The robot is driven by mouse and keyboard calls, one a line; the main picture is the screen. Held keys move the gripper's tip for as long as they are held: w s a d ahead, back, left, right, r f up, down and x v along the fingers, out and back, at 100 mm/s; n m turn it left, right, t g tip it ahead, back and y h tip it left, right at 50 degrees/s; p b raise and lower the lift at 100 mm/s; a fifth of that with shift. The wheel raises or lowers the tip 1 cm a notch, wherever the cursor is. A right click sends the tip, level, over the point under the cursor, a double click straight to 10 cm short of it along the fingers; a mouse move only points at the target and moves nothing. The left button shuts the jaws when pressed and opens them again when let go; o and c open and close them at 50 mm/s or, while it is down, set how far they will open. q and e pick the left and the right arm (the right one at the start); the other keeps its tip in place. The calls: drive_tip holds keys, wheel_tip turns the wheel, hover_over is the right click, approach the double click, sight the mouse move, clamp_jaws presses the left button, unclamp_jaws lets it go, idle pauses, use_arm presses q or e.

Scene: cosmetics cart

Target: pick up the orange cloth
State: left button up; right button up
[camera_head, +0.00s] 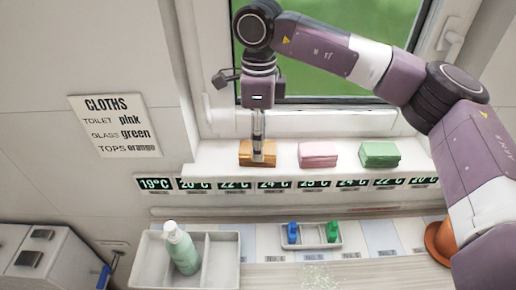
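The orange cloth (244,148) is a folded block at the left end of a row on the white window ledge. My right arm comes in from the right and reaches across the window. Its gripper (258,156) points straight down at the orange cloth, and the fingers overlap the cloth's right part in the picture. The fingers line up from this angle, so I cannot tell whether they are apart or closed on the cloth. The cloth appears to rest on the ledge. My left gripper is not in view.
A pink cloth (318,154) and a green cloth (380,154) lie right of it. Below are a divided white tray (222,272) with a pump bottle (181,250) and a small tray (311,243) with blue and green items. A sign (116,125) hangs left.

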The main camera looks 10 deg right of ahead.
wheel_tip(320, 180, down, 2)
drive_tip(key=shift+a+p, duration=0.1)
drive_tip(key=shift+p, duration=0.25)
drive_tip(key=shift+f, duration=0.35)
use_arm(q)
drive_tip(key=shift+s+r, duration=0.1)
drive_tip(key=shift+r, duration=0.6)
use_arm(e)
drive_tip(key=shift+c, duration=0.4)
drive_tip(key=c, duration=0.7)
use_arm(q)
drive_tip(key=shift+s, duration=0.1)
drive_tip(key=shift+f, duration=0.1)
use_arm(e)
drive_tip(key=shift+r, duration=0.1)
